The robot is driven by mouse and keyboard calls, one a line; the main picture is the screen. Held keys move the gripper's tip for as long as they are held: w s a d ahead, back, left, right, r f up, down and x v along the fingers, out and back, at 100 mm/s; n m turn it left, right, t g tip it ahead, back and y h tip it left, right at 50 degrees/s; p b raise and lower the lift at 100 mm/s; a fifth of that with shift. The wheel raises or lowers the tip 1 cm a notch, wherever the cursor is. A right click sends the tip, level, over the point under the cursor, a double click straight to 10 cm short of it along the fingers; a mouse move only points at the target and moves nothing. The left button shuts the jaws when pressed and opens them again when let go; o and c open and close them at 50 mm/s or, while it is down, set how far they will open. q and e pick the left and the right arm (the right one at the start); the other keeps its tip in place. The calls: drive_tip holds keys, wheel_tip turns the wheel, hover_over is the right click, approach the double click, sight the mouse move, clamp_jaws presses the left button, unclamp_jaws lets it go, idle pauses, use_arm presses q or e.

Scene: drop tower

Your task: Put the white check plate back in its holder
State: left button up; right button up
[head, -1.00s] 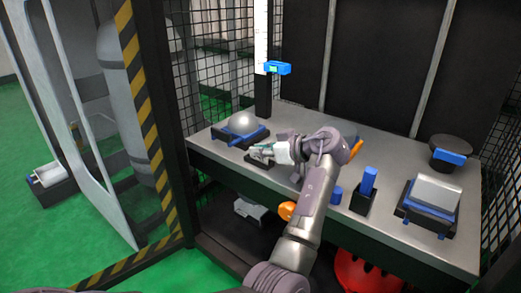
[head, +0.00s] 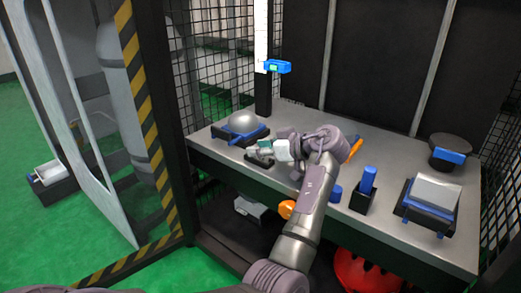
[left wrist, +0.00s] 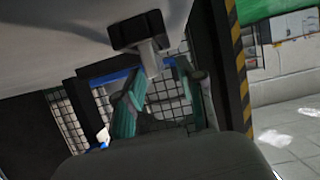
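My left gripper (head: 262,149) is low over the left part of the bench, beside a small black holder (head: 257,162). The left wrist view shows this holder (left wrist: 138,31) with a narrow pale piece (left wrist: 152,60) standing out of it, which looks like the white check plate seen nearly edge-on. The teal fingers of my left gripper (left wrist: 162,72) are apart, on either side of the pale piece, with gaps visible. The plate is too small and covered to make out clearly in the head view. My right gripper is not in view.
A silver dome (head: 243,123) on a black and blue base stands just behind the holder. A blue block in a black stand (head: 362,200), a silver block (head: 437,190) and a dark round piece (head: 450,149) stand at right. Mesh and a striped post (head: 145,115) bound the bench at left.

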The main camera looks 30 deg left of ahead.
use_arm(q)
wheel_tip(320, 180, up, 10)
drive_tip(key=shift+f, duration=0.25)
idle(0.3)
